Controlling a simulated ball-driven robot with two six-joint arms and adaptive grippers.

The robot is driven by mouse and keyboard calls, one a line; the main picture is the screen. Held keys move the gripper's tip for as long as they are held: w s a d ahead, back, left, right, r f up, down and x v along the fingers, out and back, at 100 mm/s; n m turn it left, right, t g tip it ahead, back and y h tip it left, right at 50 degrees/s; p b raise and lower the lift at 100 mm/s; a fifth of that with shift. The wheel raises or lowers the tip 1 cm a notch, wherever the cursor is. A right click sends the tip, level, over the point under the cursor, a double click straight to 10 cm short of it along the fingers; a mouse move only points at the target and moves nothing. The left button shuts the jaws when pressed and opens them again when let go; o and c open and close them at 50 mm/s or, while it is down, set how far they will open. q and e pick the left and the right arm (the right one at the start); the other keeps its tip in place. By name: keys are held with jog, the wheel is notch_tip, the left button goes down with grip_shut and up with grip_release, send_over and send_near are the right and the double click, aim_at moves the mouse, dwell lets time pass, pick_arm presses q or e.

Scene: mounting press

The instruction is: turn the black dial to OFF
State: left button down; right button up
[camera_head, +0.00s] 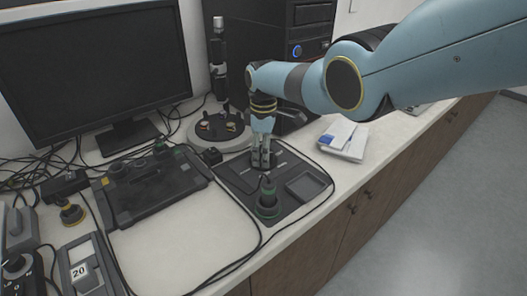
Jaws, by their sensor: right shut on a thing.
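A black control panel (238,178) lies flat on the white counter, right of the middle. My right gripper (264,163) comes down over the back part of this panel, fingers pointing down. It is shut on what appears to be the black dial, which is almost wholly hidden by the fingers. The dial's pointer and the OFF mark are too small or hidden to read. My left gripper is not in view.
A dark knob with a green ring (268,201) stands on the panel, just in front of my right gripper. A larger black console (150,190) lies to the left. A microscope-like stand (219,128) stands behind. White boxes (344,139) lie to the right. Cables cross the counter.

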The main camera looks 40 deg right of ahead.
jog(key=n, duration=0.4)
jog(key=shift+w+n, duration=0.1)
jog(key=shift+n, duration=0.2)
jog(key=shift+r+n, duration=0.1)
jog(key=shift+n, duration=1.5)
jog(key=o, duration=1.2)
notch_tip(320, 180, up, 12)
jog(key=shift+f, duration=0.1)
